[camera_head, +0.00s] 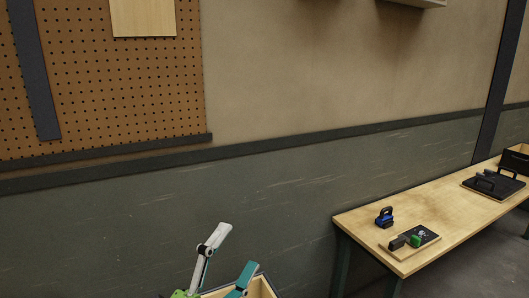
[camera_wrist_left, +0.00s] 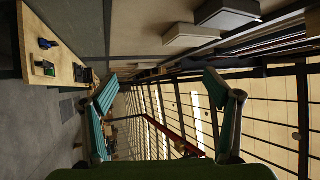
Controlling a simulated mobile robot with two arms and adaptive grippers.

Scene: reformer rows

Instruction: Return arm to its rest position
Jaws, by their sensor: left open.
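My left gripper (camera_head: 238,247) shows at the bottom of the head view, with one pale finger and one teal finger spread apart. In the left wrist view my left gripper (camera_wrist_left: 160,79) shows both fingers wide apart, with nothing between them. It is raised clear of the workbench (camera_head: 355,219), which stands to its right in the head view. The rest of the left arm is mostly out of frame. My right arm and gripper do not show.
On the workbench are a blue-and-black device (camera_head: 385,217), a board with a green part (camera_head: 416,241) and a black plate with handles (camera_head: 493,184). A wooden box (camera_head: 265,289) stands just behind my left gripper. A pegboard (camera_head: 110,85) hangs on the wall.

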